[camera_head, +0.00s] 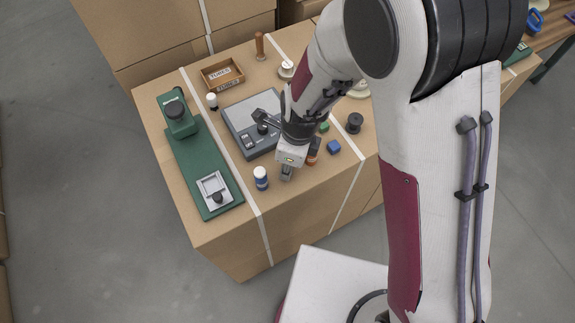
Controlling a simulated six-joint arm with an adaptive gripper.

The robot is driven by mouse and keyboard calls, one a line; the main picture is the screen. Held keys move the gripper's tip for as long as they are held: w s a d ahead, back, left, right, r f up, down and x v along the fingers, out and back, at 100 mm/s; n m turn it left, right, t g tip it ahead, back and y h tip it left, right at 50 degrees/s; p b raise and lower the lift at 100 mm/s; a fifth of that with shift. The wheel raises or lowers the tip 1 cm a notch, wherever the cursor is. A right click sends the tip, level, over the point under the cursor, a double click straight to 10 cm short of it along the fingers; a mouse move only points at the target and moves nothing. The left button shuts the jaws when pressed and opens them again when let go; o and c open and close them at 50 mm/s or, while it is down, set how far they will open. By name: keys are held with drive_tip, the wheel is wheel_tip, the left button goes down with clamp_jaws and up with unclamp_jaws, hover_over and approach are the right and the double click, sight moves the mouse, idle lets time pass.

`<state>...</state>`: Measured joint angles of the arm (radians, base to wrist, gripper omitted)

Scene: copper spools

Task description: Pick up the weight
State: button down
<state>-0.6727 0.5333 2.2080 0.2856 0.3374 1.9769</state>
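A small dark knobbed piece (217,197) that looks like a weight sits on the light square plate of the green device (205,165) at the box top's left front. A black round piece (354,122), also perhaps a weight, stands on the right part of the box top. I cannot tell which is the task's weight. My gripper (287,174) points down over the front middle of the box top, between these two and touching neither. Its fingers are small and partly hidden by the wrist, so their opening does not show.
A grey device (250,135) with knobs lies behind my gripper. A blue-and-white bottle (261,178) stands close left of my gripper; a blue block (333,147) lies to its right. A wooden tray (222,74) is at the back. The box's right front top is fairly clear.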

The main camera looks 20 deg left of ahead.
wheel_tip(320, 180, up, 10)
drive_tip(key=shift+f, duration=0.15)
idle(0.6)
drive_tip(key=shift+d, duration=0.1)
idle(0.6)
drive_tip(key=w+d+r+m, duration=0.2)
drive_tip(key=w+d, duration=0.4)
drive_tip(key=w, duration=0.3)
drive_tip(key=w+d+r+m, duration=0.2)
drive_tip(key=w+d+r, duration=0.1)
drive_tip(key=w+d, duration=0.4)
drive_tip(key=shift+w+d+m+t, duration=0.3)
drive_tip(key=shift+w, duration=0.65)
drive_tip(key=shift+f, duration=0.1)
